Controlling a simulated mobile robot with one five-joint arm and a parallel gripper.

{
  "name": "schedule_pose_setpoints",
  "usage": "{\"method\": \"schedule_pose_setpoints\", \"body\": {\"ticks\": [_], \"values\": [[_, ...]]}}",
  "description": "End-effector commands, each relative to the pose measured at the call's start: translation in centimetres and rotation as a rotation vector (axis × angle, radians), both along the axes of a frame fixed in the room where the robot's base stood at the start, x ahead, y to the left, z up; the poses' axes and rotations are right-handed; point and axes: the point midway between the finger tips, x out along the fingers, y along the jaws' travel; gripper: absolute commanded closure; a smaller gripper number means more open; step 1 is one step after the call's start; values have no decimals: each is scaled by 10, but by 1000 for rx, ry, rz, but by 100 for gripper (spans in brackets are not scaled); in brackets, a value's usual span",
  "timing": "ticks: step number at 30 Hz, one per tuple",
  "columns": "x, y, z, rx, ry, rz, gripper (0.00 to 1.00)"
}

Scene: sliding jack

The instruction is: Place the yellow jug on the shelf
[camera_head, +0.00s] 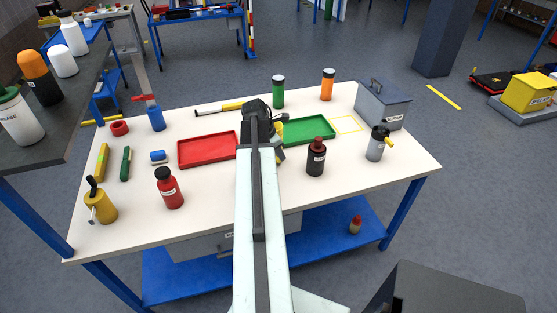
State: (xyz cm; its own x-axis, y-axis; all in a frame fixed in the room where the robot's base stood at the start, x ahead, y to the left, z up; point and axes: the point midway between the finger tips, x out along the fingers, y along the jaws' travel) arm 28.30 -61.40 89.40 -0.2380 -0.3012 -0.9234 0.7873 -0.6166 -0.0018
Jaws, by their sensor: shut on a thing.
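My gripper (260,112) is over the middle of the white workbench, between the red tray and the green tray, seen from behind along my arm. It is shut on a yellow thing, taken as the yellow jug (279,130), of which only small yellow parts show at the right of the wrist. My arm hides the rest, so its tilt and its height above the bench cannot be told. A dark raised shelf (75,100) stands at the left, with several bottles on it. A blue lower shelf (300,262) lies under the bench.
On the workbench (225,220) are a red tray (207,165), a green tray (325,138), a mustard can (100,205), a red bottle (169,192), a dark bottle (316,160), a grey can (375,150) and a grey box (383,108). A yellow outlined square (361,127) is empty.

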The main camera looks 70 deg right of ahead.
Motion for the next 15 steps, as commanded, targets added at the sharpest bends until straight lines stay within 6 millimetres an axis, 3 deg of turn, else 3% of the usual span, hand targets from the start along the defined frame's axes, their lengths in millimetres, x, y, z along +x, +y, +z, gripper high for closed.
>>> {"method": "schedule_pose_setpoints", "body": {"ticks": [1, 2, 13, 14, 15], "values": [[-5, -1, -18, -1, 1, -8, 100], [-7, -2, -19, 0, 1, -11, 100], [-13, -4, -19, -1, 1, -20, 100], [-13, -4, -18, -1, 1, -20, 82], [-13, -4, -17, -1, 1, -20, 71]]}}
